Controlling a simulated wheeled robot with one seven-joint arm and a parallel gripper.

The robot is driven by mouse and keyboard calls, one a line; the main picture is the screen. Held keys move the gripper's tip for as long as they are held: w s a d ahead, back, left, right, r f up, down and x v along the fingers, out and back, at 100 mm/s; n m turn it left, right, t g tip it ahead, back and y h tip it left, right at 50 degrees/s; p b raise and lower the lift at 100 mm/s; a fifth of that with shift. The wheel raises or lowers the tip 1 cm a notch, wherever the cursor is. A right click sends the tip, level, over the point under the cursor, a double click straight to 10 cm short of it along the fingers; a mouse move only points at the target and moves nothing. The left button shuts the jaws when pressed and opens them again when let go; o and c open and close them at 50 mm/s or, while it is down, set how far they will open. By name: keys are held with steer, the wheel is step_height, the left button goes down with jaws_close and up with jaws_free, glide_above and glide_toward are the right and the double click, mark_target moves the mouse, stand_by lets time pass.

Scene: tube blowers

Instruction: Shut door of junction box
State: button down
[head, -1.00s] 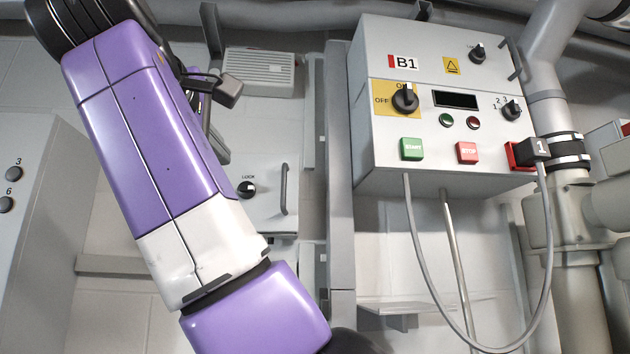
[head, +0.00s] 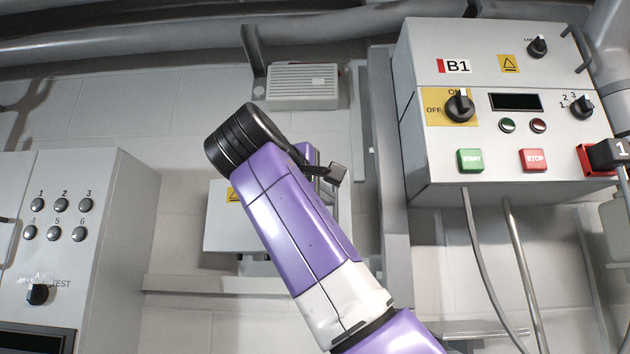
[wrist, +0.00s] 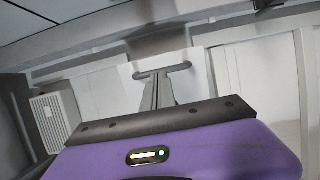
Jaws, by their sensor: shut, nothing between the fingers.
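The junction box appears to be the small light-grey wall box (head: 228,222) left of centre in the head view. It has a yellow warning label, and my purple arm hides much of its front and right side. How far its door stands open cannot be told. The wrist view shows a pale panel (wrist: 200,72) with a grey bar handle (wrist: 150,74). My gripper (wrist: 160,82) is shut and empty, its fingers pointing at this handle. Whether they touch it cannot be told. In the head view my fingers are not clearly visible behind the arm.
The B1 control box (head: 480,125) stands out from the wall at right, with cables hanging below. A numbered-button cabinet (head: 75,240) is at left. A vented grey unit (head: 302,86) is above my wrist. Pipes run along the top.

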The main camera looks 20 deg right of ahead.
steer(key=shift+x, duration=0.85)
steer(key=w+d+y+p, duration=0.1)
steer(key=w+d+n+t+y+p, duration=0.1)
steer(key=w, duration=0.1)
steer(key=w+d+n+t+y+p, duration=0.1)
steer(key=w+d, duration=0.1)
steer(key=shift+w+r, duration=0.1)
steer(key=shift+w, duration=0.05)
steer(key=shift+n, duration=0.3)
steer(key=shift+d, duration=0.1)
